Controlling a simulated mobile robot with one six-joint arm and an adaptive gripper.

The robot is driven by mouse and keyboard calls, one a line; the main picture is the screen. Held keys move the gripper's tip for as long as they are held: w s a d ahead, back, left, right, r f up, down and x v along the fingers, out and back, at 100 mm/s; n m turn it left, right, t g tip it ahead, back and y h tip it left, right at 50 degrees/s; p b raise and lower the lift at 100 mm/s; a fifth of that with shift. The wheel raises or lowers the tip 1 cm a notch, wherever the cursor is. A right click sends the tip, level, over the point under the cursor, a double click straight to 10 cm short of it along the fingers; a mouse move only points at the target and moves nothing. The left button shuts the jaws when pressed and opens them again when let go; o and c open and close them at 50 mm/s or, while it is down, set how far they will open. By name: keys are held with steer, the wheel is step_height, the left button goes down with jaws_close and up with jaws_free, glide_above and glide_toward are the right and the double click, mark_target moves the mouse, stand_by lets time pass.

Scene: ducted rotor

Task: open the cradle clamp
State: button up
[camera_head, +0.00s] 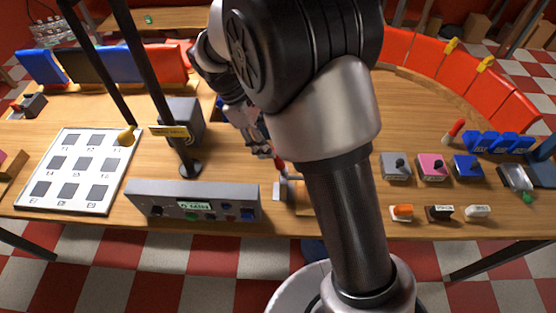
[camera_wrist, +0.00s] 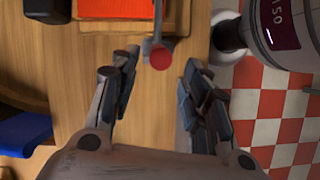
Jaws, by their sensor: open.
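The cradle clamp appears to be the small grey fixture (camera_head: 279,190) with a red-tipped lever at the table's front edge, partly hidden by my arm in the head view. In the wrist view its round red knob (camera_wrist: 161,55) sits on a thin grey lever (camera_wrist: 157,22), beside an orange-red block (camera_wrist: 117,8) in a wooden cradle. My gripper (camera_head: 262,148) is above the table near the red tip. In the wrist view my gripper (camera_wrist: 158,72) is open and empty, with the knob between and slightly beyond the fingertips. I cannot tell the height gap.
A grey control panel (camera_head: 193,203) stands left of the clamp. A black pole with a yellow label (camera_head: 170,131) rises behind it. A white board with dark squares (camera_head: 70,191) lies at left. Switch boxes, including a pink one (camera_head: 432,167), stand at right.

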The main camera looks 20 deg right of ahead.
steer(key=b+x, duration=0.1)
steer(key=x, duration=0.7)
steer(key=shift+w+b, duration=0.1)
steer(key=shift+b, duration=0.25)
steer(key=shift+c, duration=0.3)
jaws_close()
steer(key=shift+a, duration=0.1)
